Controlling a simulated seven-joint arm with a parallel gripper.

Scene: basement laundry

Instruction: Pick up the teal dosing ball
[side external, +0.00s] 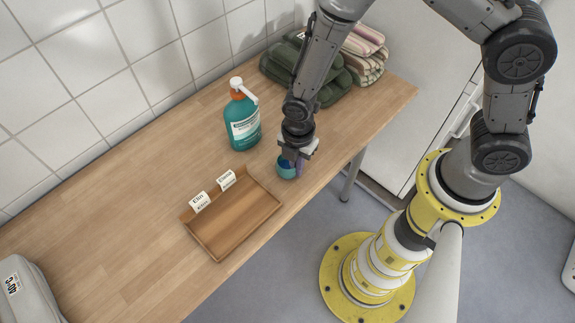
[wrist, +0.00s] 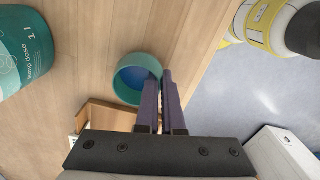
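The teal dosing ball (side external: 286,172) is a small open cup shape with a blue inside, near the front edge of the wooden table. It also shows in the wrist view (wrist: 121,85), its opening facing the camera. My gripper (side external: 297,160) points down at its right side. In the wrist view the two purple fingers (wrist: 160,85) are close together, with the ball's right wall in the narrow gap between them. The left finger covers part of the opening. I cannot tell whether the ball touches the table.
A wooden tray (side external: 259,222) with two white labels lies to the left of the ball. A teal bottle (side external: 243,120) with an orange collar stands behind it. Dark green bundles (side external: 333,87) and folded towels (side external: 365,50) lie at the back. A grey case (side external: 30,291) sits front left.

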